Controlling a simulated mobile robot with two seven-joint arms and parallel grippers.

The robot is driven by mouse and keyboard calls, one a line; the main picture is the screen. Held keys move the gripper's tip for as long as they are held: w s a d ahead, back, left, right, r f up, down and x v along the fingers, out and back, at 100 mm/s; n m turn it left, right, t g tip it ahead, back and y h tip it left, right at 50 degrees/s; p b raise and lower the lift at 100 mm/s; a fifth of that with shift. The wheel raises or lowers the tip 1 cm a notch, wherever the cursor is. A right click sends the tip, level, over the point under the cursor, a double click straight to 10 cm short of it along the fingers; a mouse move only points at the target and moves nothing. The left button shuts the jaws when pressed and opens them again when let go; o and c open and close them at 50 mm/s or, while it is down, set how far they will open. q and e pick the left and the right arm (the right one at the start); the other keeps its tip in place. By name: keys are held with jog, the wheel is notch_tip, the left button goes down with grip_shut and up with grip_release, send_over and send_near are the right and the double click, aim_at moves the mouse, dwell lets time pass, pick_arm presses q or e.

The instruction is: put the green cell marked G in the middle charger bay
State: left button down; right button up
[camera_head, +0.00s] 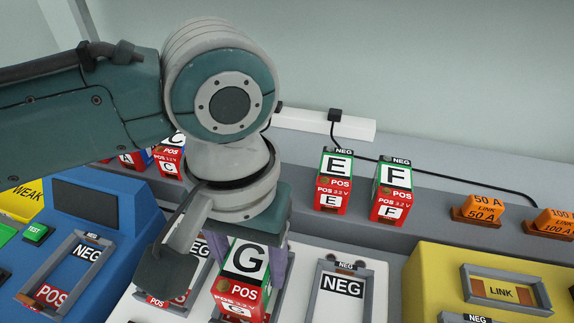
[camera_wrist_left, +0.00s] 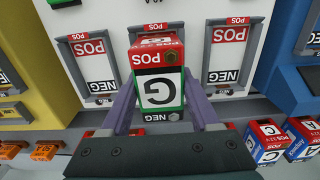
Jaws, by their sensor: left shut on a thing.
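My left gripper (camera_head: 247,258) is shut on the green and red cell marked G (camera_head: 243,277). In the left wrist view its purple fingers lie on either side of the cell (camera_wrist_left: 158,92). The cell is at the middle bay of the white charger (camera_head: 384,300), with its POS end toward the same side as the bays' POS labels. The cell hides most of the middle bay, and I cannot tell whether it touches the bay floor. The right bay (camera_head: 341,288) is empty; the left bay (camera_head: 172,298) is partly hidden. My right gripper is not in view.
Cells E (camera_head: 334,184) and F (camera_head: 392,190) stand on the grey ledge behind, with cells A (camera_head: 132,160) and C (camera_head: 168,158) farther left. A blue tester (camera_head: 105,252) stands left, a yellow link box (camera_head: 440,262) right. Orange links (camera_head: 480,208) lie on the ledge.

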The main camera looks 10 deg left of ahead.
aim_at(249, 258)
pick_arm(q)
jog(key=shift+f, duration=1.05)
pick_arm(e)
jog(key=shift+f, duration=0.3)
pick_arm(q)
jog(key=shift+f, duration=0.1)
jog(key=shift+c, duration=0.6)
grip_release()
notch_tip(249, 258, up, 12)
jog(key=p, duration=0.2)
jog(key=shift+p, duration=0.35)
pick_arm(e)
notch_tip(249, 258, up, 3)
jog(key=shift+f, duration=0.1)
pick_arm(q)
jog(key=s+d+f+m+t+h, duration=0.1)
jog(key=s+d+f+m+h, duration=0.15)
jog(key=s+d, duration=0.2)
jog(key=s+a+t+y, duration=0.1)
jog(key=s+a, duration=0.3)
jog(key=a, duration=0.3)
jog(key=s+a+f+t+y, duration=0.1)
jog(key=s+a, duration=0.2)
jog(key=a, duration=0.4)
jog(key=shift+s+f+n+t, duration=0.2)
jog(key=shift+s+n+t, duration=0.15)
jog(key=shift+n, duration=0.1)
